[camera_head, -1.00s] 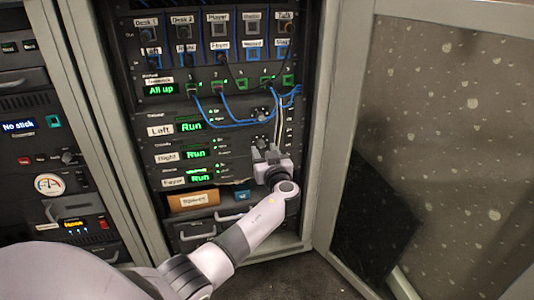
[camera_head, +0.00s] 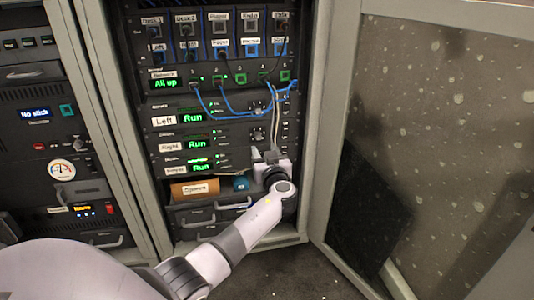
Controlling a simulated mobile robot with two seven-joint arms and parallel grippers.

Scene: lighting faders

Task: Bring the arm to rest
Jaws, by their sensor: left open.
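My left arm comes in from the lower left, and my left gripper (camera_head: 266,156) is in front of the open rack (camera_head: 163,215). It is open, with nothing seen between its fingers. It is beside the lowest of the units labelled Left (camera_head: 164,120), Right (camera_head: 170,147) and a third one, each with a green Run display. A knob on the Left unit (camera_head: 257,107) and one on the Right unit (camera_head: 257,134) show above the gripper. The gripper hides part of the lowest unit's right side. My right gripper is not in view.
Blue cables (camera_head: 222,115) loop across the rack above the gripper, and pale cables hang near it. A cardboard box (camera_head: 194,189) sits on a shelf at left. An open door (camera_head: 430,130) stands at right. A second rack (camera_head: 40,150) is at far left.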

